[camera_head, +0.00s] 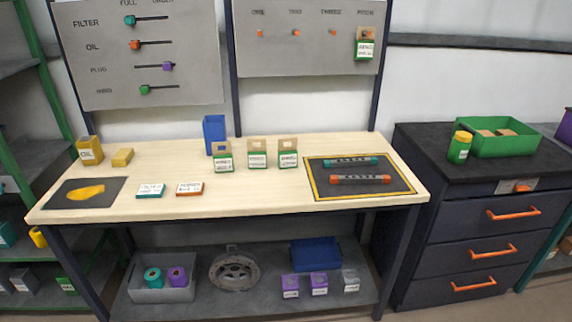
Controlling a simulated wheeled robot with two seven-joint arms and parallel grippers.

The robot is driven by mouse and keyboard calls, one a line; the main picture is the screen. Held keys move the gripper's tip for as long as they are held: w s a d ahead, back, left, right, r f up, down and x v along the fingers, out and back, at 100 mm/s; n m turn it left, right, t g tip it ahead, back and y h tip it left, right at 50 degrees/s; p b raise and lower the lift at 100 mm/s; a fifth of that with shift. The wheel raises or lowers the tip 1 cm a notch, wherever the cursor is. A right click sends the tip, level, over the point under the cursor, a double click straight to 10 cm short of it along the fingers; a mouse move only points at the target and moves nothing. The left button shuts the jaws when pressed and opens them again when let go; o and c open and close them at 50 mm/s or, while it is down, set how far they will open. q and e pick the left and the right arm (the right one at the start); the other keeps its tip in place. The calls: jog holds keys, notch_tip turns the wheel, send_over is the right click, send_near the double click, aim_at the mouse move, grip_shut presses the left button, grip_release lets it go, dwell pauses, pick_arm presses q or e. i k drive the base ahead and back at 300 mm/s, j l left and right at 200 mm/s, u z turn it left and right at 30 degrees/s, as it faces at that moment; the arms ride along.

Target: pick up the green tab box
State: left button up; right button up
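Three boxes with brown hang tabs, green lower parts and white labels stand upright in a row on the wooden table: the left box (223,160), the middle box (257,157) and the right box (288,157). A similar green tab box (364,47) hangs from the rightmost hook of the right grey board. The labels are too small to read surely. Neither of my grippers is in view.
A blue bin (214,131) stands close behind the left box. A yellow-edged black mat (400,183) with two cylinders lies right of the boxes. Flat teal (150,190) and orange (189,188) boxes lie front left. The table (260,196) before the tab boxes is clear.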

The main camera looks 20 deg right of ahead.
aim_at(256, 156)
jog(key=i+j+z, duration=0.2)
jog(key=i+j, duration=0.15)
jog(key=i+j+z, duration=0.2)
jog(key=i+j, duration=0.25)
jog(key=i+j+z, duration=0.15)
jog(key=i+j, duration=0.2)
jog(key=j, duration=0.15)
jog(key=i+j+z, duration=0.2)
jog(key=i+j, duration=0.15)
jog(key=j, duration=0.2)
